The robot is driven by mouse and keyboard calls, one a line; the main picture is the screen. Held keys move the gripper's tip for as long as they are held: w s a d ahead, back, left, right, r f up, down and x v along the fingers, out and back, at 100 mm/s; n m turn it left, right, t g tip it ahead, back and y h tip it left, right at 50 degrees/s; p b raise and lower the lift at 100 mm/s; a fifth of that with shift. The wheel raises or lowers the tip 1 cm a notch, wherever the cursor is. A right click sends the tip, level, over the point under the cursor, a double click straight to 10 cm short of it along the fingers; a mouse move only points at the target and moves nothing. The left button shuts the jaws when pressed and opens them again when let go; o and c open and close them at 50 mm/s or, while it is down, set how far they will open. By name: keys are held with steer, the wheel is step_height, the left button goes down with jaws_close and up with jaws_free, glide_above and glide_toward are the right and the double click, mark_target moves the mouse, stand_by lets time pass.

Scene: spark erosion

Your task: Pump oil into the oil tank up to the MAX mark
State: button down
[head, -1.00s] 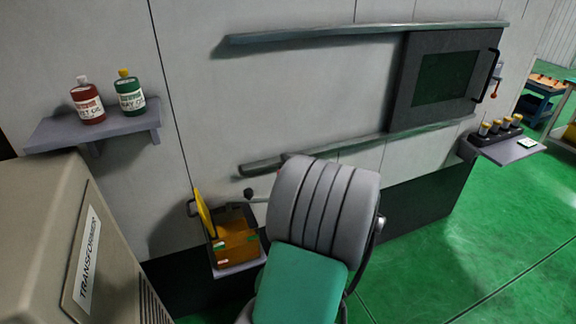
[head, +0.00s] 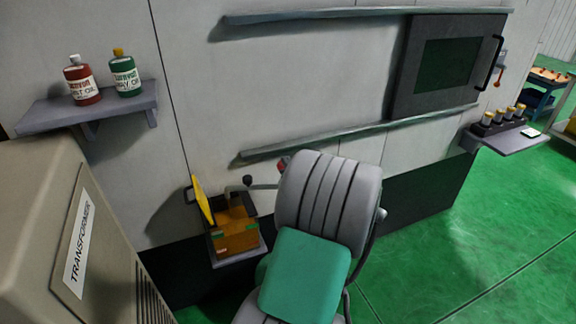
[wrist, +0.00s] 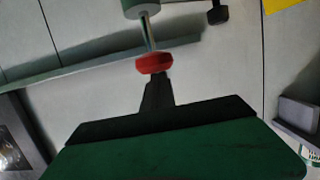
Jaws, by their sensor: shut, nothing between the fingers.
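The oil tank (head: 236,243) is an amber box on a small low shelf against the wall, with a yellow panel (head: 203,200) upright at its left. Its level and marks are too small to read. A lever with a black knob (head: 247,180) extends beside it, its right end hidden by my arm; the knob also shows in the wrist view (wrist: 217,15). A red knob (wrist: 155,63) on a metal rod below a grey cylinder shows in the wrist view. My gripper (wrist: 158,80) is shut and empty, its tips at or just short of the red knob; contact is unclear.
A red oil bottle (head: 82,82) and a green oil bottle (head: 125,75) stand on a wall shelf (head: 70,116). The transformer cabinet (head: 60,215) fills the lower left. Rails and a dark door (head: 450,65) are on the wall.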

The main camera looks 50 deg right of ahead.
step_height(320, 180, down, 3)
steer(key=shift+a+b, duration=0.1)
steer(key=shift+b, duration=0.7)
steer(key=shift+s+r, duration=0.1)
step_height(320, 180, up, 5)
steer(key=shift+f+p, duration=0.1)
steer(key=shift+p, duration=1)
steer(key=b+v, duration=0.3)
steer(key=v, duration=0.6)
steer(key=shift+s+a, duration=0.15)
steer(key=shift+s, duration=0.15)
